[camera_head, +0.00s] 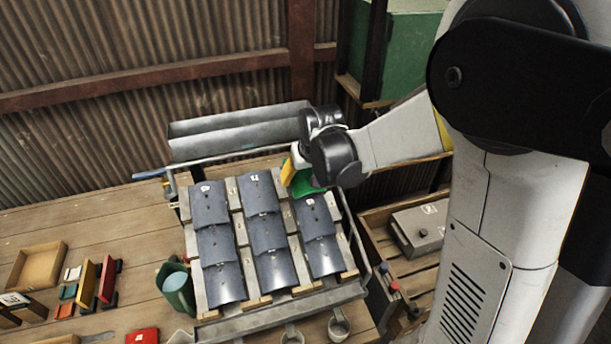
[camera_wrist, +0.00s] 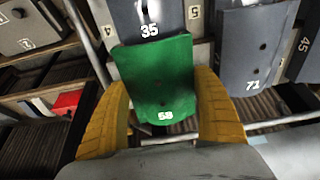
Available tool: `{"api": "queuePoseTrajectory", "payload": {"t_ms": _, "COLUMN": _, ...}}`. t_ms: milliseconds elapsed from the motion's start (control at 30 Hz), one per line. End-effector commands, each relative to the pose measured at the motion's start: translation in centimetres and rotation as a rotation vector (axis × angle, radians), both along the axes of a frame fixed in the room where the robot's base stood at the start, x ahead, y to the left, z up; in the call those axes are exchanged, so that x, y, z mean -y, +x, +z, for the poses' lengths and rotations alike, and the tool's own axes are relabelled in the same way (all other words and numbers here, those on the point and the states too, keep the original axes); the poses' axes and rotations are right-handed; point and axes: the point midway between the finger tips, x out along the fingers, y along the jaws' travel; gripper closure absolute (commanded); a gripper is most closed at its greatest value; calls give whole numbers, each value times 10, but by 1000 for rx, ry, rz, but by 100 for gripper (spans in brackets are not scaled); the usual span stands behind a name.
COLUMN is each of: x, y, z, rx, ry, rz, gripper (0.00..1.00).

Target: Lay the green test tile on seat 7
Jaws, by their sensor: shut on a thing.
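The green test tile (camera_wrist: 155,75) is a curved plate marked 58, with a small dark hole. My gripper (camera_wrist: 160,95) is shut on it, one yellow finger at each side edge. In the head view the tile (camera_head: 303,184) and my gripper (camera_head: 291,168) are at the top of the rack's right column, above a grey tile (camera_head: 314,215). In the wrist view the green tile is just below a grey tile marked 35 (camera_wrist: 150,20) and partly overlaps it. I cannot tell whether it touches it. Seat 7's label is not readable in either view.
The sloped rack (camera_head: 236,314) holds three columns of overlapping grey tiles, with metal side rails. A green can (camera_head: 178,287) and a wooden tray (camera_head: 38,266) stand to its left. A grey box (camera_head: 420,228) lies on the shelf at right.

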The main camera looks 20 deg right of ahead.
Motion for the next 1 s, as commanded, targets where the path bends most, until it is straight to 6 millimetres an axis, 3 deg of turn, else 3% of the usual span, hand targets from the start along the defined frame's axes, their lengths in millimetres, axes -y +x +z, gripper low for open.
{"api": "queuePoseTrajectory", "payload": {"t_ms": 133, "x": 0, "y": -2, "z": -15, "rx": 0, "ry": 0, "rz": 0, "gripper": 61}}
{"api": "queuePoseTrajectory", "payload": {"t_ms": 467, "x": 0, "y": -2, "z": -16, "rx": 0, "ry": 0, "rz": 0, "gripper": 61}}
{"api": "queuePoseTrajectory", "payload": {"t_ms": 500, "x": 0, "y": -2, "z": -16, "rx": 0, "ry": 0, "rz": 0, "gripper": 20}}
{"api": "queuePoseTrajectory", "payload": {"t_ms": 567, "x": 0, "y": -2, "z": -16, "rx": 0, "ry": 0, "rz": 0, "gripper": 2}}
{"api": "queuePoseTrajectory", "payload": {"t_ms": 867, "x": 0, "y": -3, "z": -14, "rx": 0, "ry": 0, "rz": 0, "gripper": 0}}
{"api": "queuePoseTrajectory", "payload": {"t_ms": 1000, "x": 0, "y": -10, "z": -1, "rx": 0, "ry": 0, "rz": 0, "gripper": 0}}
